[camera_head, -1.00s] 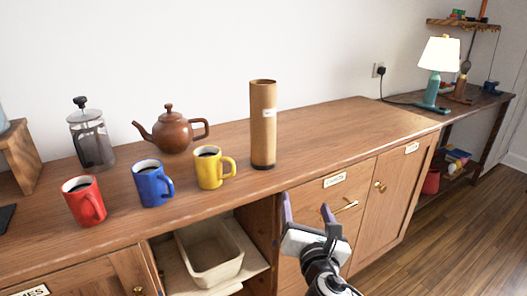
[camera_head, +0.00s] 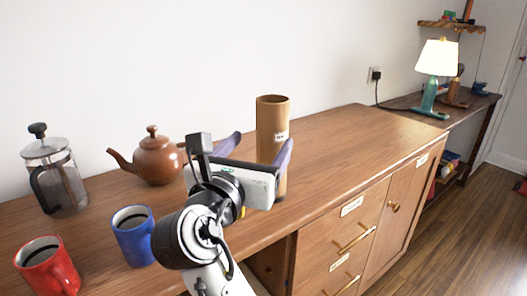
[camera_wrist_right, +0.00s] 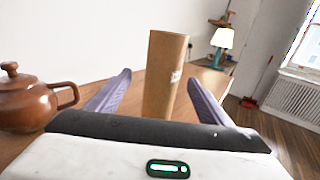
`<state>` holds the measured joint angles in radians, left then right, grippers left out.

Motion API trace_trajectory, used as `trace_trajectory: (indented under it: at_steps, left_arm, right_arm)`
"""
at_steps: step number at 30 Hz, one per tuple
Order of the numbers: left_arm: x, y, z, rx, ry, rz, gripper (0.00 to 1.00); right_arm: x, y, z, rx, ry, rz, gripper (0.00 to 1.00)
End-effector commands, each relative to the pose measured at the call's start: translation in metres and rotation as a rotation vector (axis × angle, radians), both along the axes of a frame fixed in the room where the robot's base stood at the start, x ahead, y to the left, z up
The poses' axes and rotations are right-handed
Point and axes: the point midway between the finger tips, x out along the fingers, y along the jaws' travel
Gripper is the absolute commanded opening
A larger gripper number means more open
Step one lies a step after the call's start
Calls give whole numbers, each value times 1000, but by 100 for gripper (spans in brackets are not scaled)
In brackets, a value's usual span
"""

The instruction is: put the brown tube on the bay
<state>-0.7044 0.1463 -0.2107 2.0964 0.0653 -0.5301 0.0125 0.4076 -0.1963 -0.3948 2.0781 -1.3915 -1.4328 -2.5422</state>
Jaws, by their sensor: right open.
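The brown tube (camera_head: 271,120), a tall cardboard cylinder with a small white label, stands upright on the wooden sideboard top. It also shows in the right wrist view (camera_wrist_right: 163,75), framed between the fingers. My right gripper (camera_head: 262,142) is open and empty. One purple finger overlaps the tube's lower part in the head view; I cannot tell whether it touches. In the wrist view the fingertips (camera_wrist_right: 160,82) lie on either side of the tube. An open bay (camera_head: 270,264) in the sideboard front is mostly hidden by my right arm. My left gripper is not in view.
A brown teapot (camera_head: 157,160), blue mug (camera_head: 132,238), red mug (camera_head: 46,268) and French press (camera_head: 56,178) stand to the left. The yellow mug is hidden behind my gripper. The sideboard top (camera_head: 350,135) right of the tube is clear. A lamp (camera_head: 437,70) stands beyond.

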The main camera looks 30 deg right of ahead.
Motion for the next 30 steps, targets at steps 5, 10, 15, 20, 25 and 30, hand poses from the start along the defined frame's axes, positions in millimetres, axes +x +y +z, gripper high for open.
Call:
trace_trajectory:
  at_steps: [5,10,15,20,25,30]
  left_arm:
    - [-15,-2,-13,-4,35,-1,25]
    - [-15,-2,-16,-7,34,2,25]
    - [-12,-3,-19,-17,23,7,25]
    - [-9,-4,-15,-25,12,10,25]
    - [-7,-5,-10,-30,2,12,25]
    - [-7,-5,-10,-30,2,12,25]
  right_arm:
    - [15,-19,0,-2,-2,-1,72]
    - [22,-30,-3,-2,0,-2,72]
    - [36,-52,-7,-2,-2,-3,72]
    - [46,-65,-5,-3,-1,-1,72]
    - [48,-66,-5,-2,-1,0,72]
    - [48,-66,-5,-2,-1,0,59]
